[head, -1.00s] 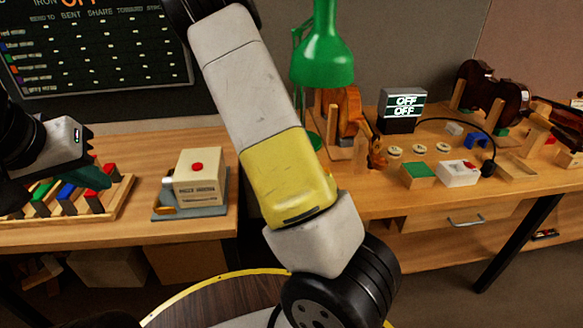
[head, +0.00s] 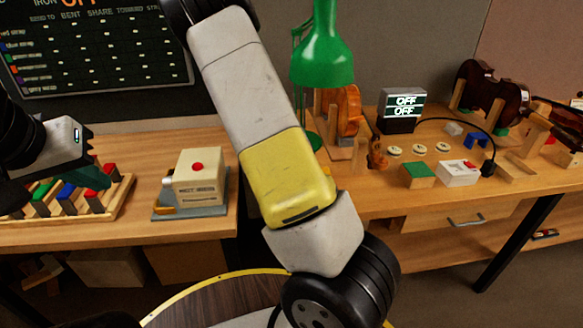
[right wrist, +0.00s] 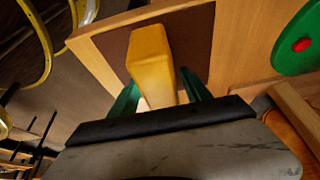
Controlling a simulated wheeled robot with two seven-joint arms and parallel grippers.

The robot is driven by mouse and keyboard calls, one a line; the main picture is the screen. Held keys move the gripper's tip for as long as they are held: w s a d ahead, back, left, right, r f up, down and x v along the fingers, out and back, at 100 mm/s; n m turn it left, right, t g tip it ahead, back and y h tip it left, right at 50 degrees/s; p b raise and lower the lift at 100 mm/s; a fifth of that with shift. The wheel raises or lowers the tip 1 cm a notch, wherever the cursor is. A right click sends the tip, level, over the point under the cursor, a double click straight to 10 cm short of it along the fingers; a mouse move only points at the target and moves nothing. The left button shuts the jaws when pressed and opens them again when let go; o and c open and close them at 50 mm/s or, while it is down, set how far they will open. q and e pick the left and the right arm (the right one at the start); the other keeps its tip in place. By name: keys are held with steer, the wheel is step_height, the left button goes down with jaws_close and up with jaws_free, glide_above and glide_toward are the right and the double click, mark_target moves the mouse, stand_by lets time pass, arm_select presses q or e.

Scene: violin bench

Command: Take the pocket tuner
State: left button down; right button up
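I cannot pick out the pocket tuner with certainty. In the right wrist view a plain yellow block-like thing (right wrist: 152,62) stands over a dark brown panel with a pale wooden edge; I cannot tell what it is. The green fingers of my right gripper (right wrist: 162,95) are apart, one at each side of its near end; whether they touch it is unclear. In the head view the right gripper is hidden behind my arm. My left gripper (head: 55,185) is at the left, above the rack of coloured blocks, its green fingers apart with nothing seen between them.
A beige box with a red button (head: 198,175) stands on the left bench. A green lamp (head: 322,60), an OFF display (head: 402,108), a green-topped box (head: 417,174), a white box (head: 459,173) and violins crowd the right bench. A green disc (right wrist: 298,42) is close right of my right gripper.

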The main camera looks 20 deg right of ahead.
steer(key=c, duration=1.1)
steer(key=shift+r, duration=0.25)
